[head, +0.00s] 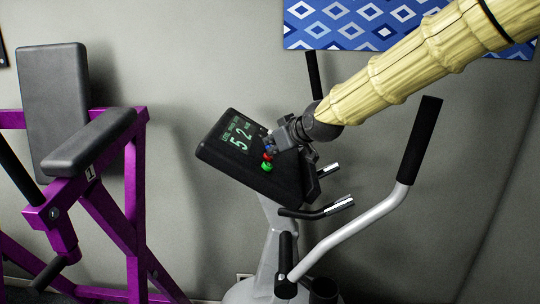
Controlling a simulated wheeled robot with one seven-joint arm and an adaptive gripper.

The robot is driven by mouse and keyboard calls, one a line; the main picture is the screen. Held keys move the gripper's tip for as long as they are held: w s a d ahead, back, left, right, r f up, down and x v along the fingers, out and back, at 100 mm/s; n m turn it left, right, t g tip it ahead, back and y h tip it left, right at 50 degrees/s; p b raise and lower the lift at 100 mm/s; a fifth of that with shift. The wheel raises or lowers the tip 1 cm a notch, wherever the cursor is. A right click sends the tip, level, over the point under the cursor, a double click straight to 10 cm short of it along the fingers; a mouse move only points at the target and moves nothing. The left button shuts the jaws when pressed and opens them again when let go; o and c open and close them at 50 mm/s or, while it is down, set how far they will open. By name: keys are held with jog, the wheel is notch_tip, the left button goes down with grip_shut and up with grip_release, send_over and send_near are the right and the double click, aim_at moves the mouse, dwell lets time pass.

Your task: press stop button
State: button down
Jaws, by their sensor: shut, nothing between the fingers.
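The exercise machine's dark console (213,153) is tilted and shows lit green digits on its screen (238,135). A red button (267,156) and a green button (267,167) sit on the console's face to the right of the digits; the red one is likely the stop button. My gripper (271,147) is shut and empty, with its fingertips just above the red button in the picture. I cannot tell whether they touch it. My gripper and arm cover the right part of the console.
The machine's long handlebar (349,229) rises to the right of the console, and short chrome-ended grips (339,205) stick out below it. A purple-framed bench machine (132,195) with dark pads stands at the left. A blue patterned panel (340,22) hangs on the grey wall behind.

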jog(key=shift+r, duration=0.1)
jog(key=shift+d+r+p, duration=0.45)
jog(key=shift+r+p, duration=0.05)
jog(key=shift+r, duration=0.1)
jog(key=d+r+p, duration=0.1)
jog(key=r, duration=0.2)
jog(key=d+r+p, duration=0.1)
jog(key=shift+d+r+p, duration=0.15)
jog(key=shift+d+p, duration=0.2)
dwell(0.4)
jog(key=shift+a, duration=0.1)
dwell(0.4)
